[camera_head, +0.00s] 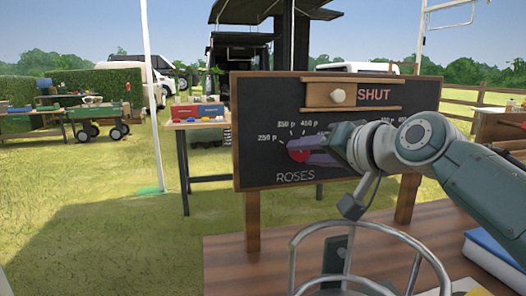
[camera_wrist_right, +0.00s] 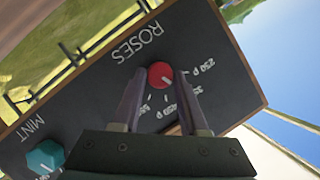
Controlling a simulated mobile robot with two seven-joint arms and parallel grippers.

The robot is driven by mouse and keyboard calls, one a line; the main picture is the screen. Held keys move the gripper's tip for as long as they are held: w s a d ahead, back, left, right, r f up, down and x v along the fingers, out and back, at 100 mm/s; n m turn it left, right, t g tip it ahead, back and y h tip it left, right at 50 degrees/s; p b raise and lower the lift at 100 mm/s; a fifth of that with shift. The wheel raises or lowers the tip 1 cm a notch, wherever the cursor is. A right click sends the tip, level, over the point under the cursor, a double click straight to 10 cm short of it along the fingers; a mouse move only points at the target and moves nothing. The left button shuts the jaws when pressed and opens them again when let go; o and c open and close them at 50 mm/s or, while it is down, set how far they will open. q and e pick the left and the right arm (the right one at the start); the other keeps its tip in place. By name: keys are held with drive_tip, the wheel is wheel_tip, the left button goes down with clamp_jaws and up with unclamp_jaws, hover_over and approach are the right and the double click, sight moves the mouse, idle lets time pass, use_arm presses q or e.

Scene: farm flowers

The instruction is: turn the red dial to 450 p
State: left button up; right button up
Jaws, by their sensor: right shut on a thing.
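The red dial (camera_head: 299,153) sits on the black board (camera_head: 262,128) above the word ROSES. Price labels 250 p, 350 p and 450 p fan out around its left and top. My right gripper (camera_head: 308,151) reaches it from the right and is shut on it. In the right wrist view the red dial (camera_wrist_right: 160,75) lies between the two fingertips (camera_wrist_right: 160,78). A pale mark shows on the dial's lower right side there, toward the printed prices. I cannot tell exactly which price it points at. My left gripper is not in view.
A wooden slider with a pale knob (camera_head: 338,96) is beside the word SHUT at the board's top. A teal dial (camera_wrist_right: 45,157) sits by MINT. A wire basket (camera_head: 352,228) and blue book (camera_head: 494,258) are on the wooden counter (camera_head: 232,258) in front.

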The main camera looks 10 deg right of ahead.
clamp_jaws()
drive_tip(key=m+y+b, duration=0.1)
drive_tip(key=b, duration=0.1)
drive_tip(key=m+b, duration=0.1)
drive_tip(key=m, duration=0.1)
drive_tip(key=shift+d+f+t+y+b, duration=0.15)
drive_tip(key=shift+f+t+y+b, duration=0.2)
drive_tip(key=shift+t+y+b, duration=0.05)
drive_tip(key=shift+m+t+y+b, duration=0.3)
drive_tip(key=shift+m+y+b, duration=0.1)
drive_tip(key=shift+m+b, duration=0.7)
drive_tip(key=shift+m, duration=0.5)
drive_tip(key=shift+r, duration=0.1)
